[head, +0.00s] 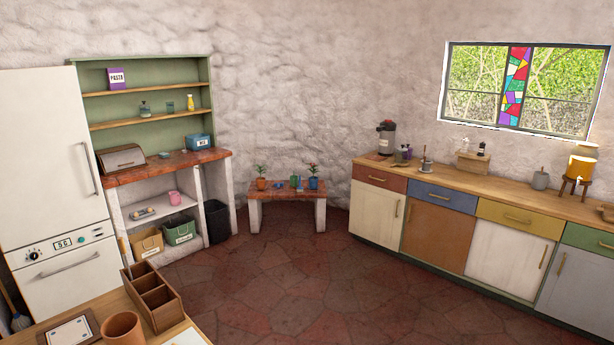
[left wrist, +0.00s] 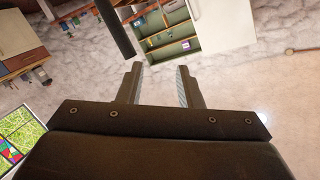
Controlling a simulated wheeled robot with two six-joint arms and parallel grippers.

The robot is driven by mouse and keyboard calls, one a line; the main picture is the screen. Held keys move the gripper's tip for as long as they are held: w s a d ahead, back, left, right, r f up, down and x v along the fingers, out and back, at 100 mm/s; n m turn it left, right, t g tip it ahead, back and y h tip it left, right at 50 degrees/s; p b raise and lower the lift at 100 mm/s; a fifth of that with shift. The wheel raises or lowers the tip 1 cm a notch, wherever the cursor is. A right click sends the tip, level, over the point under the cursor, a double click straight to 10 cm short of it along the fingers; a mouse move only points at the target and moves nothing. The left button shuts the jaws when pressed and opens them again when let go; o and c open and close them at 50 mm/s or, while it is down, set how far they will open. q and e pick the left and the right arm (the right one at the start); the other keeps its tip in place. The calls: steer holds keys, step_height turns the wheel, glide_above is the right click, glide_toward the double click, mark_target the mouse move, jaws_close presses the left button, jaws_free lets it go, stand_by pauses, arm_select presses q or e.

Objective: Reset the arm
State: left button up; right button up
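My left gripper (left wrist: 160,86) shows in the left wrist view, with its two dark fingers apart and nothing between them. Beyond the fingers, the green shelf unit (left wrist: 185,45) and the white wall appear tilted in that view. A dark rod-like part crosses the top of the left wrist view; I cannot tell what it is. Neither of my arms shows in the head view. My right gripper is not in view.
A wooden table (head: 105,310) with a divided wooden box (head: 153,297) and a brown cup (head: 122,328) is at the lower left. A long counter (head: 480,189) runs along the right. A low bench (head: 287,192) stands at the back. The red stone floor (head: 300,270) between them is clear.

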arm_select(q)
steer(key=s+d+f+g+h, duration=0.3)
steer(key=s+f+g, duration=0.25)
steer(key=s, duration=0.35)
steer(key=s+d+f+g+h, duration=0.35)
steer(key=s+f+g, duration=0.2)
steer(key=s, duration=0.35)
step_height(320, 180, down, 32)
steer(key=a+b, duration=0.1)
steer(key=b, duration=0.7)
steer(key=s+f+g+b, duration=0.1)
steer(key=s+f+b, duration=0.2)
steer(key=s+f, duration=0.4)
steer(key=s+d+f+b, duration=0.1)
steer(key=s+f+b, duration=0.2)
steer(key=s+f, duration=0.5)
step_height(320, 180, down, 9)
steer(key=shift+s+r+n+g, duration=0.1)
steer(key=shift+s+n+g, duration=0.05)
steer(key=shift+n+g, duration=0.25)
steer(key=shift+d, duration=0.1)
